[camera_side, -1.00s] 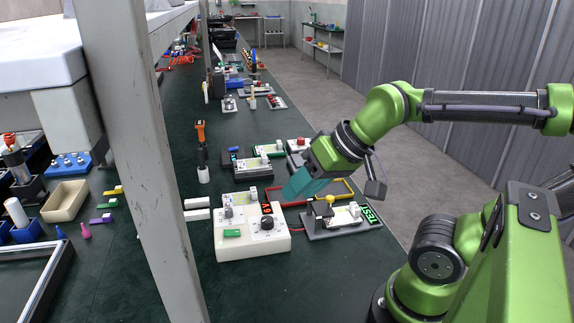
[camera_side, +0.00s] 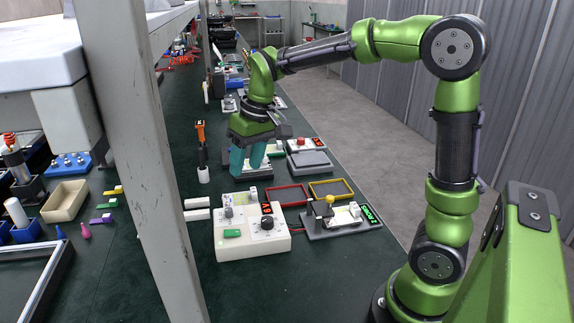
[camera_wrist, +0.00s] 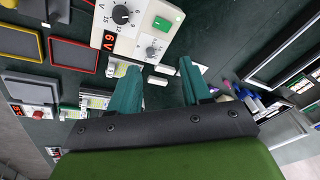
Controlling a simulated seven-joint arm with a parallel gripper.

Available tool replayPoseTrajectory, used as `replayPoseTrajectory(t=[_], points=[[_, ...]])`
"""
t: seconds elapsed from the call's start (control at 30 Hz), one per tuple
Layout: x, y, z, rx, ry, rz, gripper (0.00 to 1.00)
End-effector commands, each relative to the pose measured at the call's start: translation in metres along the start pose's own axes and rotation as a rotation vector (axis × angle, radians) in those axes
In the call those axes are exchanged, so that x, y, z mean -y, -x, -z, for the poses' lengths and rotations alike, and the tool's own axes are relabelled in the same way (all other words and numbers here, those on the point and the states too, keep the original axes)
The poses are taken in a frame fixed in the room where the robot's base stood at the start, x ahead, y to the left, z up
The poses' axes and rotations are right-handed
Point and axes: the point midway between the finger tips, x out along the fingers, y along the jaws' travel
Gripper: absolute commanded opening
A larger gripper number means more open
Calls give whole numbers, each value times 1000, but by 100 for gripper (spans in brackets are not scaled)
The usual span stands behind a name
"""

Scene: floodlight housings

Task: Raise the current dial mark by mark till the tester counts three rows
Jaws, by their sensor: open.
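The white supply box (camera_side: 252,243) stands on the bench in the side view. It has a red display (camera_side: 267,208), a black dial (camera_side: 267,223), a smaller grey dial (camera_side: 228,212) and a green button (camera_side: 232,233). In the wrist view the display (camera_wrist: 109,40) reads 6 V, the black dial (camera_wrist: 121,14) is marked V, and the smaller dial (camera_wrist: 151,51) lies nearest my fingers. The tester (camera_side: 340,224) to the right has a yellow knob (camera_side: 330,200) and a green display (camera_side: 371,214), too small to read surely. My gripper (camera_side: 246,173) is open and empty, above the bench behind the box.
A red frame (camera_side: 287,195) and a yellow-edged frame (camera_side: 331,189) lie behind the tester. Other units, including one with a red part (camera_side: 302,143), stand farther back. A grey post (camera_side: 140,150) rises at the left.

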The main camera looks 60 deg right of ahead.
Motion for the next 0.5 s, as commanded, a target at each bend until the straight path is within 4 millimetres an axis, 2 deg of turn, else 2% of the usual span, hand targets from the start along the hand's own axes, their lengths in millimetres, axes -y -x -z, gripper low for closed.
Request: replayPoseTrajectory(t=[0.03, 0.1, 0.27, 0.33, 0.4, 0.5], points=[[-4, -11, 19, 41, 38, -19, 48], [-10, -23, 42, 92, 106, -42, 48], [-20, -44, 83, 192, 266, -75, 48], [-21, -43, 94, 214, 331, -79, 48], [-19, -32, 102, 217, 391, -76, 48], [-17, -23, 99, 234, 451, -60, 48]])
